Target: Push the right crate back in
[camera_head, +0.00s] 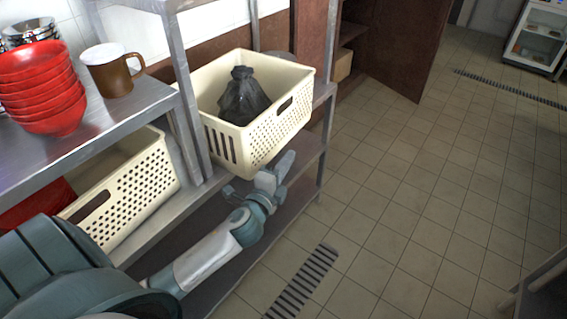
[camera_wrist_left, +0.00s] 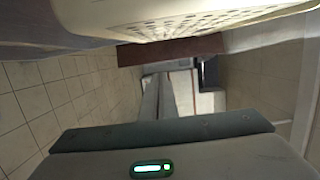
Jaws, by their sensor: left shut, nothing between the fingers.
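The right crate (camera_head: 284,128) is a cream perforated plastic basket on the metal shelf, and its front end juts out past the shelf edge. A black tied bag (camera_head: 243,96) lies inside it. My left gripper (camera_head: 284,166) is shut and empty, just below the crate's front corner; I cannot tell whether it touches the crate. In the left wrist view the crate's perforated side (camera_wrist_left: 190,22) fills the top, close to the gripper body. The fingertips are hard to make out there. My right gripper is not in view.
A second cream crate (camera_head: 128,193) sits on the left shelf. Stacked red bowls (camera_head: 42,88) and a brown mug (camera_head: 112,72) stand on the upper metal shelf (camera_head: 95,125). A metal post (camera_head: 178,60) stands between the crates. The tiled floor (camera_head: 420,200) at right is open.

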